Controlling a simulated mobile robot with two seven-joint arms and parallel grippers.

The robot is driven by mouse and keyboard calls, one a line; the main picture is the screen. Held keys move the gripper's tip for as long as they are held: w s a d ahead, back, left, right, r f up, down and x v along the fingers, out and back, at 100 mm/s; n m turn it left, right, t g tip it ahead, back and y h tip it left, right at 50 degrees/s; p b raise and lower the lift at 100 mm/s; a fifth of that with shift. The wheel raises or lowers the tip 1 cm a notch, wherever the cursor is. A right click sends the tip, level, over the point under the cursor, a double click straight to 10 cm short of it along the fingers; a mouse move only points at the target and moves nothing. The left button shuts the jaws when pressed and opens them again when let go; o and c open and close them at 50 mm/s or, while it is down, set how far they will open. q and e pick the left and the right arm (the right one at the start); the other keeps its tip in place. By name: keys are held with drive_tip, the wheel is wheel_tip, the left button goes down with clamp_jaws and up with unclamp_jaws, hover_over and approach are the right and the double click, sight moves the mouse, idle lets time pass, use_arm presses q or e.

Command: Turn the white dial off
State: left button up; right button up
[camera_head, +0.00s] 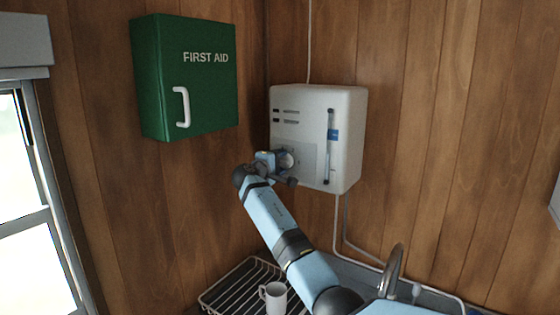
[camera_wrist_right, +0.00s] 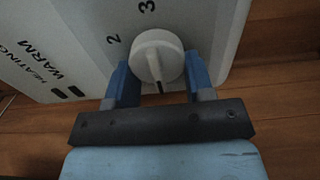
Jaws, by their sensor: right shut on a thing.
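The white dial (camera_wrist_right: 157,57) is round with a raised grip bar and a dark pointer mark, on the front of the white heater box (camera_head: 350,125). In the wrist view the numbers 2 and 3 show beside it, and the dark mark points toward my gripper's palm. My right gripper (camera_wrist_right: 158,75) has its blue fingers on either side of the dial and is shut on it. In the head view the right gripper (camera_head: 284,164) is at the lower left of the box's front, and the dial (camera_head: 286,160) is partly hidden by it. My left gripper is not in view.
A green first aid cabinet (camera_head: 185,75) hangs left of the heater box. Below are a wire dish rack (camera_head: 235,287), a white mug (camera_head: 273,297) and a tap (camera_head: 393,268). A window (camera_head: 25,200) is at the left.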

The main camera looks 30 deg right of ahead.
idle(0.3)
drive_tip(key=o, duration=0.9)
drive_tip(key=b+v, duration=0.4)
drive_tip(key=v, duration=0.9)
drive_tip(key=shift+s+a, duration=0.15)
drive_tip(key=shift+a, duration=0.25)
